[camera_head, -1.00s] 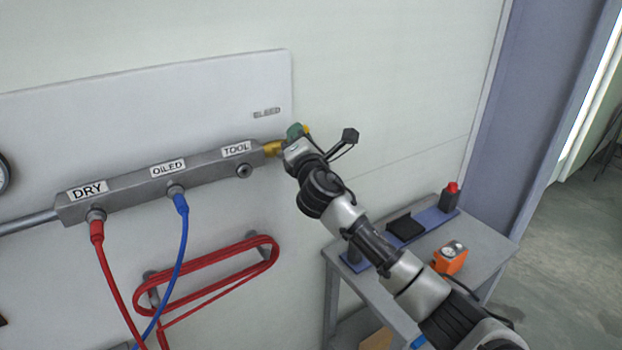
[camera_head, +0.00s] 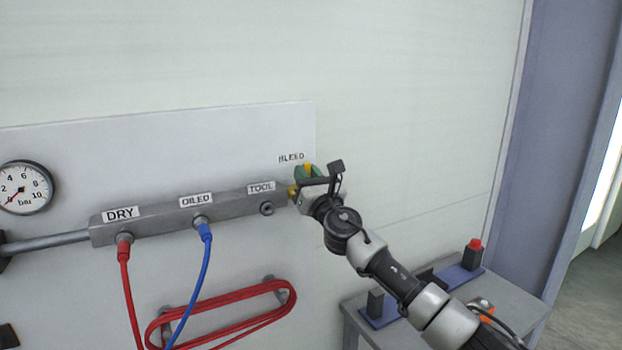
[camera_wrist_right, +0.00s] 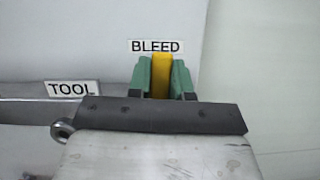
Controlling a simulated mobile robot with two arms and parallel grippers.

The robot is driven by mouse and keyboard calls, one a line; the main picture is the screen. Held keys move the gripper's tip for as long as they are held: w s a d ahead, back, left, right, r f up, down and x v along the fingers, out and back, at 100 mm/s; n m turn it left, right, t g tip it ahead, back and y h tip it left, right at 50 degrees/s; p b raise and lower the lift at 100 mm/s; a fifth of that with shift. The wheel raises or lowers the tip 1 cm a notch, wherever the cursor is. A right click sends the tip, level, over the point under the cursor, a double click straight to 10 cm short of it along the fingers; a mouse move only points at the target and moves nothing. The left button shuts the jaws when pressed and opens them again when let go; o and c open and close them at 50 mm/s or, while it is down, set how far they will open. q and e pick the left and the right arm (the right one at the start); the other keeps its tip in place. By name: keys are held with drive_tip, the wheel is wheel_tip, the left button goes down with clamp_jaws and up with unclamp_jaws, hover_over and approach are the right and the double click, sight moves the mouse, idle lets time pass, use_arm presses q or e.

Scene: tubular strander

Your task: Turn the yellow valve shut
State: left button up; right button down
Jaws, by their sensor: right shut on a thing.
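The yellow valve (camera_head: 308,169) is at the right end of the grey manifold, below the BLEED label. In the right wrist view the yellow valve handle (camera_wrist_right: 161,76) stands upright between the two green fingers. My right gripper (camera_head: 307,171) is shut on this handle, with one finger on each side. In the right wrist view the right gripper (camera_wrist_right: 161,78) shows against the panel. The gripper's body hides the lower part of the valve. My left gripper is not in view.
The grey manifold (camera_head: 160,215) has a red hose (camera_head: 129,285) at DRY and a blue hose (camera_head: 201,265) at OILED. A pressure gauge (camera_head: 24,187) is at the left. A coiled red hose (camera_head: 225,325) hangs below. A grey cart (camera_head: 520,308) stands at the lower right.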

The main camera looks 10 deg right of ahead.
drive_tip(key=shift+a+r+n+y, duration=0.15)
drive_tip(key=shift+r+n+y, duration=0.2)
drive_tip(key=shift+n, duration=0.45)
drive_tip(key=c, duration=1.2)
unclamp_jaws()
drive_tip(key=shift+f, duration=0.15)
drive_tip(key=shift+o, duration=0.9)
drive_tip(key=shift+w+a+f, duration=0.1)
drive_tip(key=shift+a+f, duration=0.05)
drive_tip(key=b+v, duration=0.1)
drive_tip(key=v, duration=0.9)
drive_tip(key=shift+s+d, duration=0.2)
drive_tip(key=shift+s, duration=0.2)
